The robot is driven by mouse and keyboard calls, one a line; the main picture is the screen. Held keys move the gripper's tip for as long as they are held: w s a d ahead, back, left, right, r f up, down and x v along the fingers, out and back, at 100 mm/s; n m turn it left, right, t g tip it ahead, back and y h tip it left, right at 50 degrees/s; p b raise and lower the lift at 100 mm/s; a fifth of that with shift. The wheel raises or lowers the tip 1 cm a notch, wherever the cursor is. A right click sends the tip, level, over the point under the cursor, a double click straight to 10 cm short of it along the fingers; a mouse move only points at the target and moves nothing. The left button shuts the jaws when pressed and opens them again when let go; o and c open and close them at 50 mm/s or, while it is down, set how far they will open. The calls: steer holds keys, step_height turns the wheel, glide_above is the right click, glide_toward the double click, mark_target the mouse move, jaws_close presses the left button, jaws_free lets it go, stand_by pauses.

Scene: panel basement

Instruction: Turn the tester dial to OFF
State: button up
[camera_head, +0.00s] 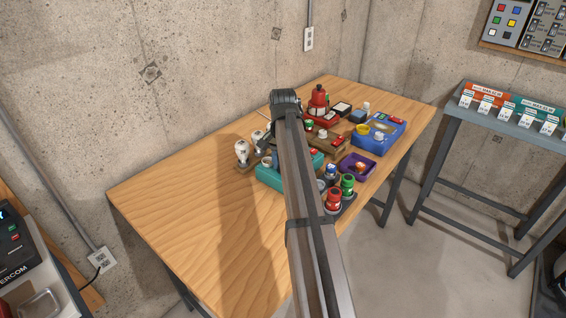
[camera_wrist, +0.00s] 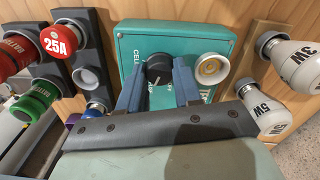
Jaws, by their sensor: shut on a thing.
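The teal tester (camera_wrist: 160,38) fills the upper middle of the wrist view, and part of its box shows left of my arm in the head view (camera_head: 270,178). Its round black dial (camera_wrist: 159,67) sits between my fingers. My gripper (camera_wrist: 159,84) is shut on the dial, one blue-grey finger on each side. A pale mark shows at the dial's lower side. The letters CELL are readable left of the dial; the labels near the fingers are partly hidden. A cream socket with a yellow inside (camera_wrist: 211,69) is right of the dial. My arm hides the gripper in the head view.
A red 25A fuse (camera_wrist: 60,41), a green one (camera_wrist: 32,103) and an empty socket (camera_wrist: 88,79) stand left of the tester. White bulbs marked 3W (camera_wrist: 294,58) and 5W (camera_wrist: 268,114) are at the right. The wooden table (camera_head: 180,205) is clear at its near left.

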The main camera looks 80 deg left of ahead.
steer(key=shift+c, duration=0.7)
steer(key=shift+n, duration=0.3)
steer(key=n, duration=0.4)
steer(key=shift+n, duration=2.1)
steer(key=o, duration=0.8)
steer(key=shift+c, duration=0.2)
